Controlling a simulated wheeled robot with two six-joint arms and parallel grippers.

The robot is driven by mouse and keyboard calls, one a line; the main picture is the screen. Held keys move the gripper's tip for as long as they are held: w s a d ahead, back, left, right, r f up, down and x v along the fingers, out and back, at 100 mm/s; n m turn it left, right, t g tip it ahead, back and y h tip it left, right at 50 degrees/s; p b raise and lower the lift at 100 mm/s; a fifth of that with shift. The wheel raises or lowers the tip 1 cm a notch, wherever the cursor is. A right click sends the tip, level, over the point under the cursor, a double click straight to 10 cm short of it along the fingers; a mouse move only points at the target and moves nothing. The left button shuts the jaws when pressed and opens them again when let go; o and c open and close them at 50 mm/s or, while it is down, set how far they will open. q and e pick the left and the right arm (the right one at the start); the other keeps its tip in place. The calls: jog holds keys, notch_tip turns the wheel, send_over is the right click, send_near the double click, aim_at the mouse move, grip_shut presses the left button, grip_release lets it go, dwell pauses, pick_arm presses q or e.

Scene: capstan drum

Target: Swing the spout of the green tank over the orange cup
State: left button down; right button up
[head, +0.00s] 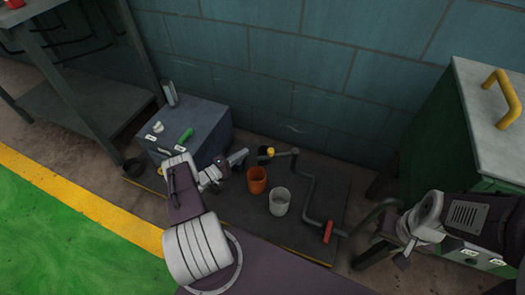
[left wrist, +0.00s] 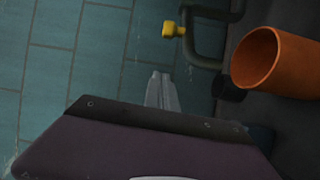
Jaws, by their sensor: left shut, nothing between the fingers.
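A grey bent pipe (head: 307,190) with a yellow-tipped spout (head: 267,152) lies near the wall. The orange cup (head: 257,181) stands upright on a dark mat, just below the spout tip in the head view. In the left wrist view, the yellow tip (left wrist: 173,30) is apart from the orange cup (left wrist: 268,62); whether it overhangs the cup is unclear. My left gripper (head: 241,157) is shut and empty, left of the spout; its fingers (left wrist: 161,92) point toward the pipe. A green-sided body (head: 437,122) at right may be the green tank. My right gripper (head: 405,255) is partly hidden and unclear.
A white cup (head: 280,201) stands right of the orange one. A red handle (head: 327,232) sits on the pipe's lower end. A blue-grey box (head: 208,118) with a green piece (head: 186,135) stands left. The mat (head: 233,215) has bare room around the cups.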

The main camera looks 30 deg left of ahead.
aim_at(264, 157)
pick_arm(q)
jog(key=w+d+b, duration=0.4)
jog(key=w+d, duration=0.2)
jog(key=d, duration=0.1)
jog(key=shift+w+b, duration=0.2)
jog(key=shift+b, duration=0.1)
jog(key=shift+d+r, duration=0.1)
jog(key=shift+s+d+r+p, duration=0.2)
jog(key=shift+s+d+p, duration=0.15)
jog(key=shift+s+p, duration=0.5)
jog(key=shift+d+f, duration=0.1)
jog(key=shift+f, duration=0.1)
jog(key=shift+w+f, duration=0.1)
